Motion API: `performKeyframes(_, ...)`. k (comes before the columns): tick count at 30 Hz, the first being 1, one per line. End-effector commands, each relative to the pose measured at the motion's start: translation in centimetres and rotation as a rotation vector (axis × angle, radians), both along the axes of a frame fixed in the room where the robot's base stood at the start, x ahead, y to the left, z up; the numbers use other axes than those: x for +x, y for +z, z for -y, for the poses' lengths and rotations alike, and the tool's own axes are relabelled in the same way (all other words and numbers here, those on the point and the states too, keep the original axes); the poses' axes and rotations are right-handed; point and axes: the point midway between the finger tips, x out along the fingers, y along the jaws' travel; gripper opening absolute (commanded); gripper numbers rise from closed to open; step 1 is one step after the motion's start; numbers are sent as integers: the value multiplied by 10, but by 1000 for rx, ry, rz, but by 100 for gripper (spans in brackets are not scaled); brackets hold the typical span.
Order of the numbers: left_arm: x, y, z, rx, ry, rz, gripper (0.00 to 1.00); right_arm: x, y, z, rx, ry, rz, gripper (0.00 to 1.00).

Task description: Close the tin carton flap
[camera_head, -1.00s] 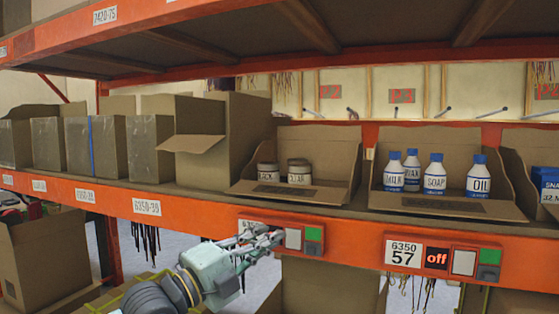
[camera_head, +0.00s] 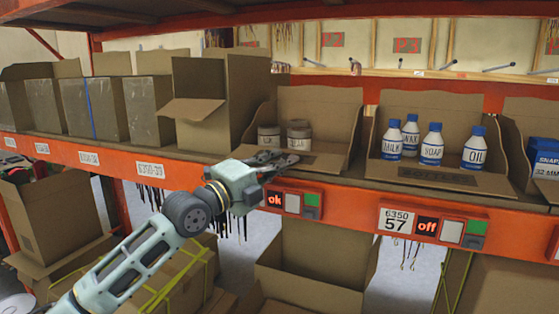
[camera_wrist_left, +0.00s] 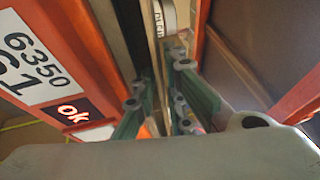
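The tin carton (camera_head: 325,125) stands on the shelf with its back wall raised and its low front side towards me. Two small pale tins (camera_head: 298,134) stand inside it. Its front flap (camera_head: 318,163) lies folded out low near the shelf's front edge, partly hidden by my left gripper. My left gripper (camera_head: 277,159) is at the left part of this flap, just above the shelf edge. My right gripper is not in view.
A tall open carton (camera_head: 225,105) stands close on the left. A carton of several white bottles (camera_head: 430,175) stands on the right. The orange shelf beam (camera_head: 350,207) carries labels and button boxes. An empty carton (camera_head: 315,265) sits below.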

Motion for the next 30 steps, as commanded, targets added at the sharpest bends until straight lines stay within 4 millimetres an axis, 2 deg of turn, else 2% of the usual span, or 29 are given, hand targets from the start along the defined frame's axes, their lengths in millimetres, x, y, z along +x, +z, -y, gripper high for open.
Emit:
performKeyframes(6,0,0,0,0,0,0,11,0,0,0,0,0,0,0)
performKeyframes(10,0,0,0,-1,0,-1,0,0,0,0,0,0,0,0)
performKeyframes(30,1,1,0,3,0,-8,0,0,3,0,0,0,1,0)
